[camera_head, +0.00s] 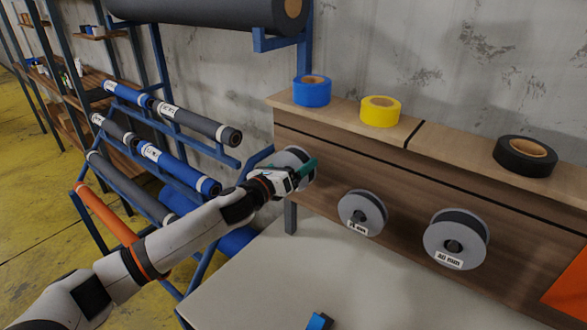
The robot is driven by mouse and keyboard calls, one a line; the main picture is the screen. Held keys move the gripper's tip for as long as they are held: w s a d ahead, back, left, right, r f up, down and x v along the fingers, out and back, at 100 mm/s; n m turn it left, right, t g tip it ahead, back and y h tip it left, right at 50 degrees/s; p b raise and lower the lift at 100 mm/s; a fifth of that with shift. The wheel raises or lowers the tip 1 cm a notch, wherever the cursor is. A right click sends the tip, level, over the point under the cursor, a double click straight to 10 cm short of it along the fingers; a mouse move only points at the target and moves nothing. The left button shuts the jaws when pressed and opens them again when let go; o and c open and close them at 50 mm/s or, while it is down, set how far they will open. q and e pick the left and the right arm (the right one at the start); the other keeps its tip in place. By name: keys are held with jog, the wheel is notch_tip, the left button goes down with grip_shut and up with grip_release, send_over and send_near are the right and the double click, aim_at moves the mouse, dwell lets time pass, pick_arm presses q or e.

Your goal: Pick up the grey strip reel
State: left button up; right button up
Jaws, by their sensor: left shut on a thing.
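The grey strip reel (290,155) is at the left end of the row of reels along the wooden board's front, partly hidden by my left gripper. My left gripper (303,172) reaches in from the left and is shut on this reel. I cannot tell whether the reel is still on its peg. Two more reels with grey flanges and dark strip hang to the right: a middle reel (358,213) and a larger right reel (445,252), both with white labels.
A blue tape roll (312,96), a yellow one (390,111) and a black one (507,163) lie on the wooden ledge (450,145). A rack with blue and grey fabric rolls (165,165) stands left, near my arm. The pale table (290,280) below is mostly clear.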

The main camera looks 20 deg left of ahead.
pick_arm(q)
jog(key=shift+r, duration=0.15)
jog(key=shift+r, duration=0.6)
jog(key=b+v, duration=0.6)
jog(key=v, duration=1.2)
jog(key=shift+b, duration=0.4)
jog(key=shift+d, duration=0.1)
